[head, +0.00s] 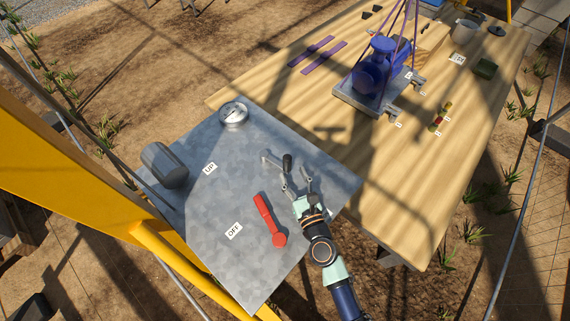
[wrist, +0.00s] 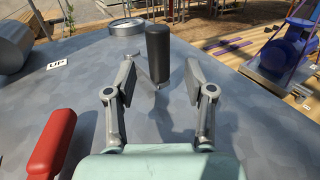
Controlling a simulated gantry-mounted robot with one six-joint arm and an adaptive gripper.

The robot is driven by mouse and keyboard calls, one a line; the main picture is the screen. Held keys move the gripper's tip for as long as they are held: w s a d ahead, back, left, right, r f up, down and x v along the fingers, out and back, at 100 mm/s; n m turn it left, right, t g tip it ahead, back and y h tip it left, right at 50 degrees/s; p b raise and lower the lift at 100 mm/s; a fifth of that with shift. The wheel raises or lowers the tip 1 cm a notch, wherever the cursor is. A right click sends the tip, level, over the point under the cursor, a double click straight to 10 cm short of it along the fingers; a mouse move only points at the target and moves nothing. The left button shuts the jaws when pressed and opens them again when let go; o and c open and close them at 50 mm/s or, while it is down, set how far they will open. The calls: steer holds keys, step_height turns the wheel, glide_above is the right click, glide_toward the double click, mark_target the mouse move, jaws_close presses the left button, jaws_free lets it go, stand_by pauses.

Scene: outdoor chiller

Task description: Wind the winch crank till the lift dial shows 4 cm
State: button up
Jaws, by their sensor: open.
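The winch crank (head: 271,158) is on the grey metal panel, a light metal arm with an upright black handle (head: 287,163). In the wrist view the black handle (wrist: 158,54) stands just beyond and between my open fingertips, apart from both. My gripper (head: 297,187) is open and empty, low over the panel on the near side of the handle. The lift dial (head: 234,115) is a round silver gauge at the panel's far corner. It also shows in the wrist view (wrist: 127,27), but its reading is too small to tell.
A red lever (head: 269,219) lies by the OFF label (head: 233,231), left of my gripper. A grey drum (head: 164,165) sits at the panel's left edge near the UP label (head: 210,168). A blue pump (head: 375,68) with purple slings stands on the wooden table (head: 330,106) beyond.

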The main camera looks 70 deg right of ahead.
mark_target(289, 166)
steer(key=x, duration=0.5)
steer(key=shift+w+d, duration=0.15)
steer(key=shift+w, duration=0.1)
jaws_close()
